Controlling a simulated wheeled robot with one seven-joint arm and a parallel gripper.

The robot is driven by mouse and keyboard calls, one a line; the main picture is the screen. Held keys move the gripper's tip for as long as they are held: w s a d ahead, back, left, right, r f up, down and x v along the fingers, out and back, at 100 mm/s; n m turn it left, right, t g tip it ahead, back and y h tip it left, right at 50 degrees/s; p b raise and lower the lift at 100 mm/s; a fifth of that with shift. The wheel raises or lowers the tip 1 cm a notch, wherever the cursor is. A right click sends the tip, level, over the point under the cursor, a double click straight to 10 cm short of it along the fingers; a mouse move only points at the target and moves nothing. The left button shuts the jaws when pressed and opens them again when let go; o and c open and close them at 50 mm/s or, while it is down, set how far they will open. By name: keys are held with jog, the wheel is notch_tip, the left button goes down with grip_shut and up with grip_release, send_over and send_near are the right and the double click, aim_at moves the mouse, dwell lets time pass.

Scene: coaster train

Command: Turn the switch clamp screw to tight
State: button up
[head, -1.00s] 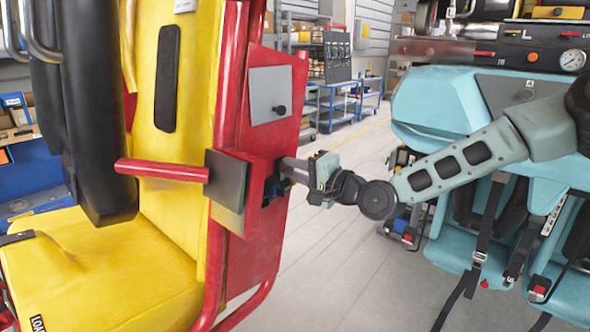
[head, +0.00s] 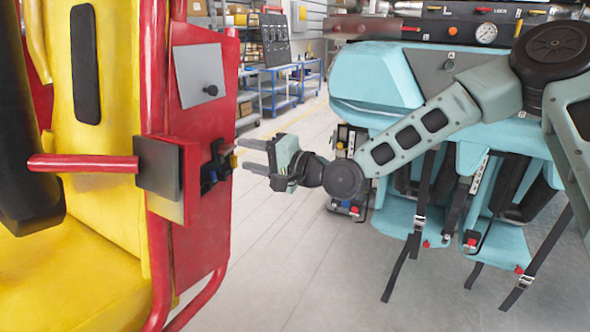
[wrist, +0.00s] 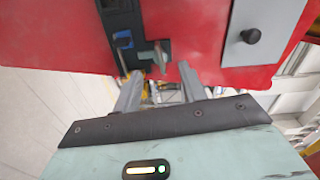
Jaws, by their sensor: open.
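A black switch bracket (head: 207,172) with a blue part is set in the red side panel of the yellow seat. In the wrist view, the black bracket (wrist: 107,12) shows with a blue piece (wrist: 124,41) and a small grey-metal tab (wrist: 160,57) beside it. The tab may be the clamp screw; I cannot tell its setting. My gripper (head: 243,156) is open and empty, just right of the bracket and apart from it. In the wrist view, the tab lies ahead, between the fingertips of my gripper (wrist: 160,70).
A grey cover plate with a black knob (head: 200,73) is above the bracket. A red bar (head: 85,163) and a dark square plate (head: 159,168) stick out at left. Teal seats (head: 375,78) with hanging straps are at right. Open floor (head: 280,245) lies between.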

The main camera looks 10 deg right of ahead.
jog(key=b+v, duration=0.1)
jog(key=v, duration=1.1)
jog(key=shift+s+d, duration=0.25)
jog(key=s+a+f+n+g+h, duration=0.4)
jog(key=s+f+n+g+h, duration=0.35)
jog(key=s+f, duration=0.5)
jog(key=s+d+r+n+g+h, duration=0.1)
jog(key=s+d+r+n+h, duration=0.1)
jog(key=s, duration=0.5)
jog(key=s+d+r+n+g+h, duration=0.2)
jog(key=s+d+n+h, duration=0.2)
jog(key=s, duration=0.4)
jog(key=shift+s, duration=0.35)
jog(key=shift+g, duration=0.25)
